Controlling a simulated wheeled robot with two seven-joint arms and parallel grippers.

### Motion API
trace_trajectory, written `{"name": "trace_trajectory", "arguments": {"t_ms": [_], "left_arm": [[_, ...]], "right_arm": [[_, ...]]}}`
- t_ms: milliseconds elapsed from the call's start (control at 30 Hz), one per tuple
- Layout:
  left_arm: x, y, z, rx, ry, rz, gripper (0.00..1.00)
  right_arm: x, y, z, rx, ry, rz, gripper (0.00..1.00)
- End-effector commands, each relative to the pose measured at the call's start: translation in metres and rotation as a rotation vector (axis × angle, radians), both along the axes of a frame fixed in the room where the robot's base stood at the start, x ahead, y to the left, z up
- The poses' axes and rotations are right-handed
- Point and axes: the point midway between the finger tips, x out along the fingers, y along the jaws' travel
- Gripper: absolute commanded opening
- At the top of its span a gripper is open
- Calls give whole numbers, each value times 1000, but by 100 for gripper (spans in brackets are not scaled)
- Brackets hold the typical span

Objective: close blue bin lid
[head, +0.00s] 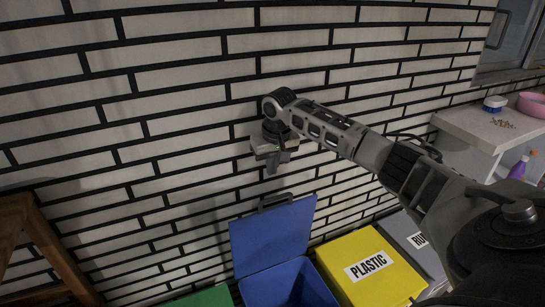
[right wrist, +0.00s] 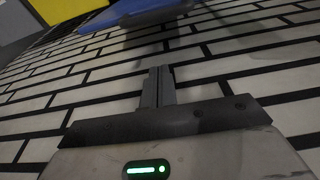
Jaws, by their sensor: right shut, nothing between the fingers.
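The blue bin (head: 290,288) stands against the brick wall at the bottom middle of the head view. Its blue lid (head: 273,238) is raised, standing up toward the wall, with a dark handle (head: 275,200) at its top edge. My right gripper (head: 271,167) is just above the handle, apart from it, with its fingers shut and empty. In the right wrist view the shut fingers (right wrist: 158,84) point toward the wall, and part of the blue lid (right wrist: 130,12) shows at the top. My left gripper is not in view.
A yellow bin marked PLASTIC (head: 365,268) stands right of the blue bin, with a grey bin (head: 412,240) beyond it. A green bin (head: 205,298) is at left. A wooden frame (head: 35,250) stands far left. A white counter (head: 490,125) holds a pink bowl (head: 533,104).

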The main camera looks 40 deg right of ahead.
Motion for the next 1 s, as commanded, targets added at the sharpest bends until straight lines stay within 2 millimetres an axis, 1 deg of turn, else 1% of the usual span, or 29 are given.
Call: {"name": "trace_trajectory", "arguments": {"t_ms": [33, 100, 333, 400, 500, 600, 700, 833, 1000], "left_arm": [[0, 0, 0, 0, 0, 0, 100], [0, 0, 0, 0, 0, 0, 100], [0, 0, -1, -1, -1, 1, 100], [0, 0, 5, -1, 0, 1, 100], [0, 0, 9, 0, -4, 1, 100], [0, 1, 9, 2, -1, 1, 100], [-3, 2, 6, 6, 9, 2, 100], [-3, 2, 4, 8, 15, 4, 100], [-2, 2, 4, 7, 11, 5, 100]], "right_arm": [[1, 0, -11, 0, 4, 0, 0], [5, -1, -24, 2, 3, 1, 0], [12, -3, -60, -1, 0, 1, 0], [3, -3, -55, -4, -1, 3, 0], [-7, 1, -54, -4, 0, 4, 0], [-15, 4, -53, -4, -1, 4, 0], [-22, 6, -52, -3, -1, 3, 0], [-26, 9, -52, -2, -1, 4, 0], [-26, 9, -52, -2, -1, 3, 0]]}}
